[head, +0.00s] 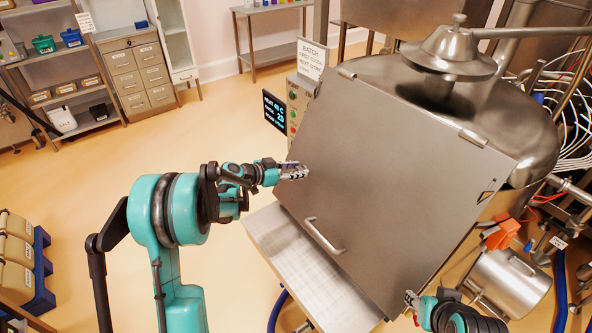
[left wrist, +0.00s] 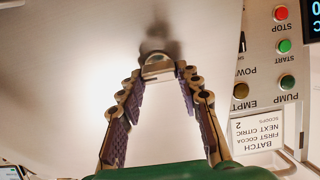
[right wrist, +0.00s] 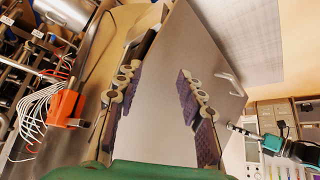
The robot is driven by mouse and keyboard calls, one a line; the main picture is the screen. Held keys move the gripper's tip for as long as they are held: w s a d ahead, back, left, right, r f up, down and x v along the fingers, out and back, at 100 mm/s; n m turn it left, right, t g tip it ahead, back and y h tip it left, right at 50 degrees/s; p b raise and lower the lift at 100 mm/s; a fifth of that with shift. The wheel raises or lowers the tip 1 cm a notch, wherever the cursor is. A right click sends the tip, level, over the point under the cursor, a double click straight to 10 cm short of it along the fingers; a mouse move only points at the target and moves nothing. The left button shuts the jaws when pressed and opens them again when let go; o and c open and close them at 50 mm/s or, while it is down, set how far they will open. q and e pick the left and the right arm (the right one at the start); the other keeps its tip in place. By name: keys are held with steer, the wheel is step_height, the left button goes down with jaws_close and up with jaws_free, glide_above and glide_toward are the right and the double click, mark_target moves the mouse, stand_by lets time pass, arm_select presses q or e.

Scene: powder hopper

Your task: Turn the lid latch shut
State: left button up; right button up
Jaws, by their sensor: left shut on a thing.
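The hopper lid (head: 385,190) is a large flat grey steel panel, tilted, with a bar handle (head: 325,237) near its lower left edge. My left gripper (head: 300,171) is at the lid's left side. In the left wrist view its fingertips close on a small rounded metal piece (left wrist: 157,67), which looks like the lid latch; its angle is hard to tell and the fingers hide it in the head view. My right gripper (head: 412,304) is by the lid's lower right. In the right wrist view its fingers (right wrist: 158,82) are spread and empty, with the lid behind.
A control panel (left wrist: 270,65) with red and green buttons stands close beside the left gripper. A pale table (head: 290,245) lies under the lid's lower left. A steel pot (head: 510,283) and an orange part (head: 500,235) are near the right arm.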

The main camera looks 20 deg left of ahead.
arm_select(q)
steer(key=shift+n, duration=0.4)
steer(key=n, duration=0.3)
steer(key=shift+n+y, duration=0.3)
steer(key=shift+n, duration=0.1)
steer(key=n, duration=0.4)
steer(key=shift+a+n, duration=0.1)
steer(key=shift+n, duration=0.3)
steer(key=n, duration=0.4)
steer(key=shift+n+y, duration=0.3)
steer(key=shift+y, duration=0.1)
steer(key=shift+a+f+n, duration=0.1)
steer(key=shift+f+n, duration=0.05)
steer(key=shift+n, duration=2.05)
steer(key=o, duration=1.2)
steer(key=shift+c, duration=0.2)
